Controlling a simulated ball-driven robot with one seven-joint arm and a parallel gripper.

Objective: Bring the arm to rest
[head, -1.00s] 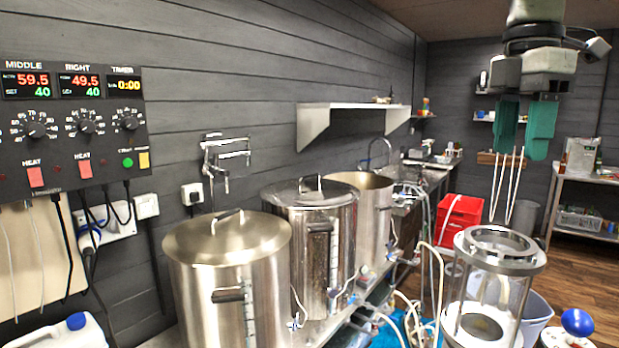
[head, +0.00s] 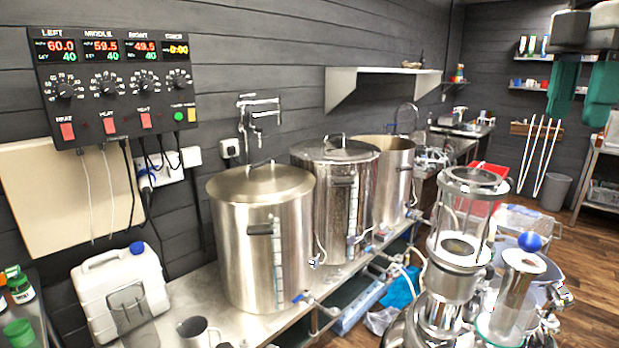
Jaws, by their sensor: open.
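My gripper (head: 583,92) hangs at the upper right edge of the head view, fingers pointing down. Its two green fingers stand apart, with nothing between them. The upper part of the gripper and the arm above it are cut off by the picture edge. It appears in front of the back wall and the right-hand shelves, touching nothing that I can see.
Three steel kettles, the nearest lidded (head: 262,240), stand on a steel bench (head: 185,292) along the left wall. A control panel (head: 115,85) hangs above a white jug (head: 120,285). A glass cylinder (head: 463,215) stands right of the kettles. Wooden floor (head: 590,270) shows at right.

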